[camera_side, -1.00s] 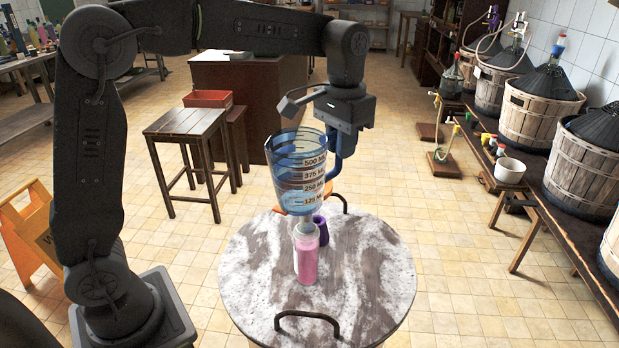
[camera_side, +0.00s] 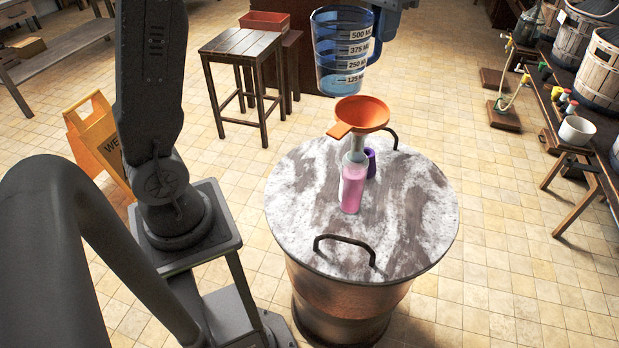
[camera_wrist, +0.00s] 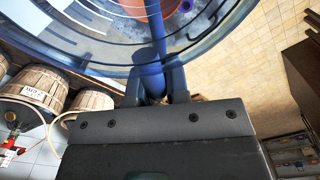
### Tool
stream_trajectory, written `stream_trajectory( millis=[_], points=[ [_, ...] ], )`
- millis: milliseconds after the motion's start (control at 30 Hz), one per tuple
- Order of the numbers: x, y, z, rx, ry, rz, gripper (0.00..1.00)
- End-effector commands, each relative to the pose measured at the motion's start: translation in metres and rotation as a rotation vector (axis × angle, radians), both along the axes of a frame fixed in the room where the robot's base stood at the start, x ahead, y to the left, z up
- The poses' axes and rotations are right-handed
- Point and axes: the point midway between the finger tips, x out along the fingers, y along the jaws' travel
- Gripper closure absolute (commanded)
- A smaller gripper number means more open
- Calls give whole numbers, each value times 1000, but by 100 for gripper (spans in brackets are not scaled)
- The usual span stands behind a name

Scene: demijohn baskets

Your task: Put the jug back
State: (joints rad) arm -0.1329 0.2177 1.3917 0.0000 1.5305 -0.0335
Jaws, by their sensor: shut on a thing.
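A blue transparent measuring jug (camera_side: 340,55) with printed volume marks is held upright in the air above the round table (camera_side: 300,190). My gripper (camera_wrist: 164,85) is shut on the jug's blue handle (camera_wrist: 150,75) in the wrist view. In the side view my gripper is mostly cut off at the top edge. The jug (camera_wrist: 100,50) fills the upper part of the wrist view. Below it, an orange funnel (camera_side: 362,112) sits in the neck of a bottle with pink contents (camera_side: 352,188), standing on the table. I cannot see any liquid clearly in the jug.
A purple cup-like object (camera_side: 371,163) stands just behind the bottle. The table has two dark handles, one at front (camera_side: 345,246). Its left and right sides are clear. A wooden stool (camera_side: 242,75), a yellow wet-floor sign (camera_side: 100,140) and a bench with a white pot (camera_side: 577,130) stand around.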

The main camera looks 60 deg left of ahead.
Motion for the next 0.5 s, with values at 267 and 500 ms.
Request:
stream_trajectory(
  millis=[267, 500],
  points=[
    [-31, 124, 1, 0, 0, 283, 100],
    [-74, 202, 1, -1, 0, 482, 100]
  ],
)
